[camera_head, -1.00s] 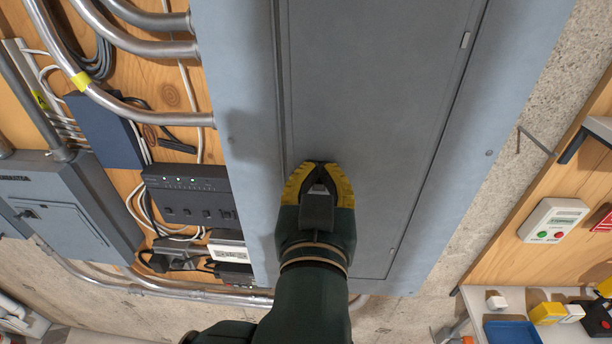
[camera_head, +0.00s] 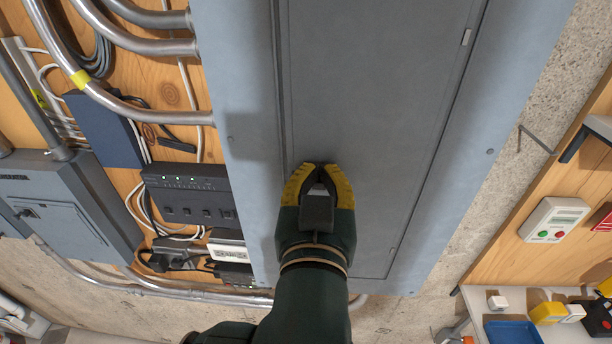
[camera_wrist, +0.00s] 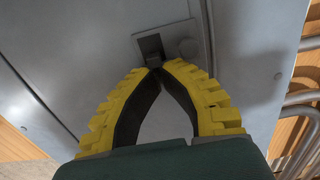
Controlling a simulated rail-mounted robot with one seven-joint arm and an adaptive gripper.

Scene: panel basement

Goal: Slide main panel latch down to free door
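The main panel is a tall grey-blue cabinet with a flat grey door (camera_head: 380,110) in its front. Its latch (camera_wrist: 151,46) shows in the wrist view as a small plate with a dark square recess and a small dark tab, beside a round knob (camera_wrist: 189,48). In the head view my gripper hides the latch. My gripper (camera_head: 320,168), with yellow-backed fingers, is at the door's left edge. In the wrist view its fingertips (camera_wrist: 157,70) meet right at the tab's lower end. I cannot tell whether they touch or pinch the tab. The door lies flush in its frame.
A white button box (camera_head: 553,220) is on the right board, above a bench with a blue tray (camera_head: 512,332). The door's face above my gripper is clear.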

